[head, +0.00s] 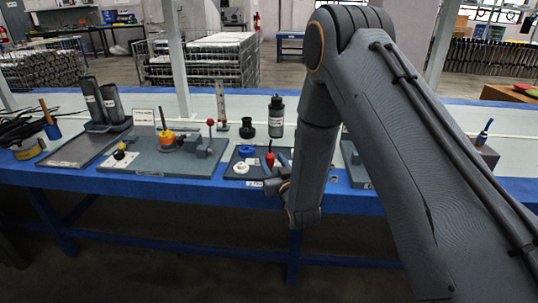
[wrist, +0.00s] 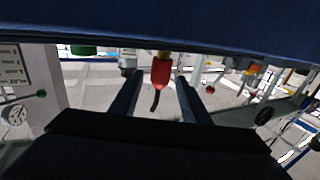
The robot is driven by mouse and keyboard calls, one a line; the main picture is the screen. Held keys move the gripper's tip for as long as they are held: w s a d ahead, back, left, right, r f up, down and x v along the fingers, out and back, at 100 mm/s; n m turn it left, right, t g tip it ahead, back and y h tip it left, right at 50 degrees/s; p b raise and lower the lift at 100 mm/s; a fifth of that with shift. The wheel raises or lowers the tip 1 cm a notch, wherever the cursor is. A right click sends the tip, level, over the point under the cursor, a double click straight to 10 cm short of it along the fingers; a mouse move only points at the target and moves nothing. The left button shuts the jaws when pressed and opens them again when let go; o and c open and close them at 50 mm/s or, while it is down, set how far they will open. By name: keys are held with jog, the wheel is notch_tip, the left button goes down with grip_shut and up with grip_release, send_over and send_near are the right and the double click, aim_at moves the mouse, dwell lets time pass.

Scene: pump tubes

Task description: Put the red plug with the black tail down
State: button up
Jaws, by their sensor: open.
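The red plug (head: 270,160) stands upright with its black tail up, on or just above a dark tray (head: 238,173) at the front of the blue table. In the wrist view, which looks upside down, the red plug (wrist: 160,73) and its black tail show between the two fingers. My gripper (wrist: 158,95) is open, one finger on each side of the plug. I cannot tell whether either finger touches it. In the head view my gripper (head: 277,182) is at the table's front edge beside the plug, partly hidden by my arm.
A blue ring (head: 246,151) and a white ring (head: 240,168) sit left of the plug. A grey board (head: 170,160) with pegs lies to the left.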

jog(key=v, duration=0.5)
jog(key=shift+w+d+r+g+h, duration=0.1)
jog(key=shift+w+r+g+h, duration=0.1)
jog(key=shift+r+g+h, duration=0.15)
jog(key=d+r+g, duration=0.1)
jog(key=s+d+r+g+h, duration=0.1)
jog(key=g, duration=0.1)
jog(key=shift+s+r+m+h, duration=0.15)
jog(key=shift+s+m+h, duration=0.05)
jog(key=shift+m+h, duration=0.1)
jog(key=s+d+r+g+h, duration=0.1)
jog(key=s+d+r+g, duration=0.2)
jog(key=s, duration=0.8)
jog(key=s+d+r+g+h, duration=0.1)
jog(key=s+d+r+g, duration=0.2)
jog(key=s, duration=0.9)
jog(key=s+d+r+m+g+h, duration=0.1)
jog(key=s+d+r+g, duration=0.2)
jog(key=s, duration=0.9)
jog(key=d+g, duration=0.2)
jog(key=g, duration=0.2)
jog(key=shift+h, duration=0.25)
jog(key=d+r+m+p, duration=0.2)
jog(key=d+r+p, duration=0.5)
jog(key=p, duration=0.7)
jog(key=shift+d+r+m+h+p, duration=0.2)
jog(key=shift+d+m+h+p, duration=0.15)
jog(key=shift+d, duration=0.2)
